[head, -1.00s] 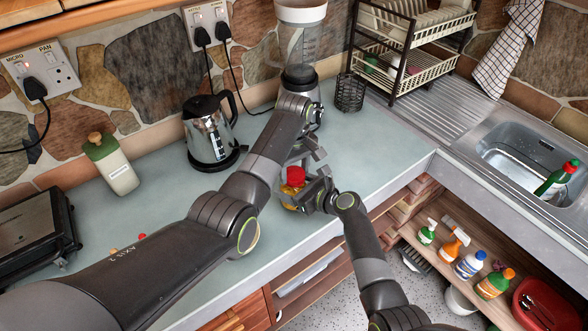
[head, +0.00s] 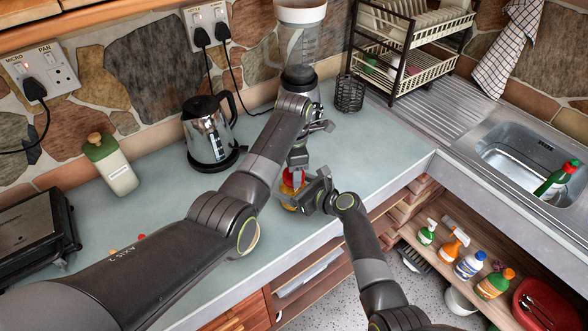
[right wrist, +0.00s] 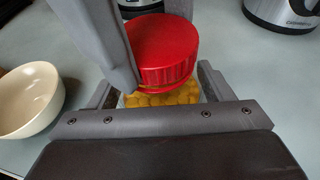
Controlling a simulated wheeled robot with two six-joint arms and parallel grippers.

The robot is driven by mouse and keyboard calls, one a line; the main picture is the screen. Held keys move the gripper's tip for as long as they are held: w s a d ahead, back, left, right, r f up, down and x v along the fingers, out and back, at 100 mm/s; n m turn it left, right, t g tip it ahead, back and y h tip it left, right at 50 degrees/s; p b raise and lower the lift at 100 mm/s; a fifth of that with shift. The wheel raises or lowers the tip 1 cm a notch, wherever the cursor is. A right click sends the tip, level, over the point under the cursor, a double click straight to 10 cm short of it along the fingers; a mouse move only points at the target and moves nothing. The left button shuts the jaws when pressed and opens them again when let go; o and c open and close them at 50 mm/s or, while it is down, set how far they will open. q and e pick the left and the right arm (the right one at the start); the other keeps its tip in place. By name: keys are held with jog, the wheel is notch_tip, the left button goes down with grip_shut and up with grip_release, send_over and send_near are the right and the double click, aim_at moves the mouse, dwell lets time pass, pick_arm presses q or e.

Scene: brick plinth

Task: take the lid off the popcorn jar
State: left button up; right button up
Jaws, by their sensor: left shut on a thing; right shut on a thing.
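The popcorn jar (head: 289,207) stands on the counter near its front edge, partly hidden by my grippers. In the right wrist view it shows as a clear jar of yellow popcorn (right wrist: 160,97) under a ribbed red lid (right wrist: 163,48). The lid also shows in the head view (head: 287,180). My right gripper (head: 312,196) is shut on the jar's body below the lid. My left gripper (head: 297,168) reaches down from above and is shut on the lid, one finger (right wrist: 105,45) crossing its near left side. The lid appears seated on the jar.
A kettle (head: 208,135), a blender (head: 300,50), a wire holder (head: 350,93) and a dish rack (head: 420,60) stand behind. A cream bowl (right wrist: 28,100) shows left in the right wrist view. A cream canister (head: 112,165) stands left. The counter right of the jar is clear.

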pick_arm(q)
jog(key=shift+w+r, duration=0.1)
jog(key=shift+r, duration=0.2)
dwell(0.4)
jog(key=shift+r, duration=0.85)
pick_arm(e)
jog(key=shift+f, duration=0.1)
pick_arm(q)
jog(key=shift+r, duration=2)
pick_arm(e)
jog(key=o, duration=2)
jog(key=shift+c, duration=0.2)
jog(key=shift+s+d, duration=0.1)
